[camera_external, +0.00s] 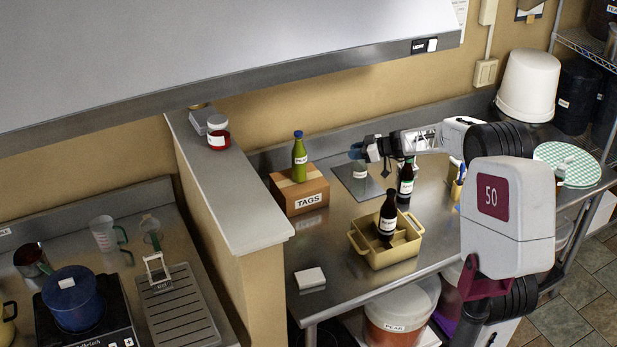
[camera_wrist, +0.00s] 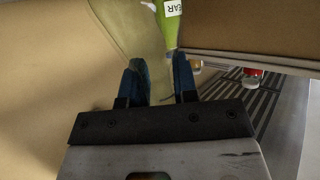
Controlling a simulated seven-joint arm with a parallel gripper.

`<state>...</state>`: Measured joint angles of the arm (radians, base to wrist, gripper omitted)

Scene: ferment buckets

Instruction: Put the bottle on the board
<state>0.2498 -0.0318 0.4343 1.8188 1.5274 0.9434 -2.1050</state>
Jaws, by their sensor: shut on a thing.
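My gripper (camera_external: 366,152) is at the end of my arm, over the back middle of the counter. Its blue fingers (camera_wrist: 159,82) are closed around a pale olive, see-through bottle (camera_wrist: 125,30), seen only in part. In the external view, this bottle shows faintly with a white label (camera_external: 360,172) below the fingers. The dark grey square board (camera_external: 349,187) lies flat on the counter beneath it. I cannot tell whether the bottle's base touches the board.
A green bottle (camera_external: 300,160) stands on the TAGS box (camera_external: 305,190), left of the board. A dark bottle (camera_external: 405,183) stands close right of my gripper. Another dark bottle (camera_external: 387,218) is in the yellow caddy (camera_external: 402,250) in front. A white block (camera_external: 310,278) lies front left.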

